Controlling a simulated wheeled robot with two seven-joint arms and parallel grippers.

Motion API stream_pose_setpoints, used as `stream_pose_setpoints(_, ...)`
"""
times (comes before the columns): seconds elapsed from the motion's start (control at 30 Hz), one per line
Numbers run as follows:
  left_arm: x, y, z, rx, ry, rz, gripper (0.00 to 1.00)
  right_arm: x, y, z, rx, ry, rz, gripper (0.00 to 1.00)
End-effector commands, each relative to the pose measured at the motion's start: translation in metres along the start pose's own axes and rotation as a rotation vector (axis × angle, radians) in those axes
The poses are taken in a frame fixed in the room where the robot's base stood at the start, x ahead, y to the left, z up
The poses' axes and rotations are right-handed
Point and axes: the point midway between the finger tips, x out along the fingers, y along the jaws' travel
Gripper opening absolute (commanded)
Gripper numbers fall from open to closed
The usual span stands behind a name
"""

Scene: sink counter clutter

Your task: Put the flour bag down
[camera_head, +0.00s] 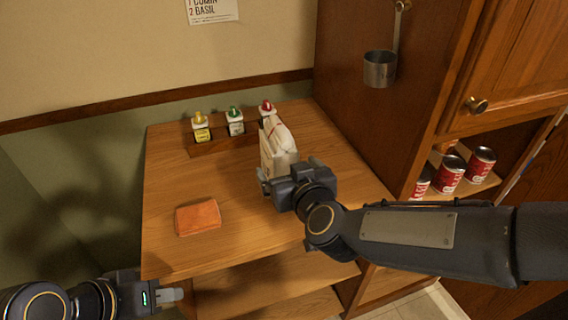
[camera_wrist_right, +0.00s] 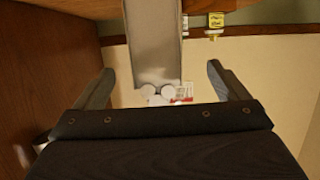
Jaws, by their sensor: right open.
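The white flour bag (camera_head: 277,148) stands upright on the wooden counter (camera_head: 165,180), in front of the spice bottles. My right gripper (camera_head: 288,172) is at the near side of the bag and hides its lower part. In the right wrist view, the grey-looking face of the bag (camera_wrist_right: 153,45) lies between the spread fingers of my right gripper (camera_wrist_right: 160,72), with a gap on each side. My left gripper (camera_head: 172,295) is low at the left, in front of the counter and away from the bag. Its finger opening is not clear.
A wooden rack (camera_head: 208,147) holds bottles with yellow, green and red caps at the back. An orange cloth (camera_head: 198,217) lies at the front left. A tall cabinet (camera_head: 365,115) with a hanging metal cup (camera_head: 380,69) bounds the right. Red cans (camera_head: 451,174) sit on its shelf.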

Motion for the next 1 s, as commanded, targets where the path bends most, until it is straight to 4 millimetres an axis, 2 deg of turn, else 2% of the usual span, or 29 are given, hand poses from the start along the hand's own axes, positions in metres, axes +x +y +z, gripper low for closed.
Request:
stream_pose_setpoints(0.5, 0.008, -0.004, 0.004, 0.000, 0.000, 0.000, 0.36, 0.067, 0.005, -0.001, 0.002, -0.004, 0.001, 0.94)
stream_pose_setpoints(0.83, 0.008, -0.004, 0.004, 0.000, 0.000, 0.000, 0.36, 0.073, 0.005, -0.002, 0.001, -0.001, -0.001, 0.94)
stream_pose_setpoints(1.0, 0.008, -0.004, 0.004, 0.000, 0.000, 0.000, 0.36, 0.073, 0.005, -0.002, 0.002, -0.001, -0.001, 0.71)
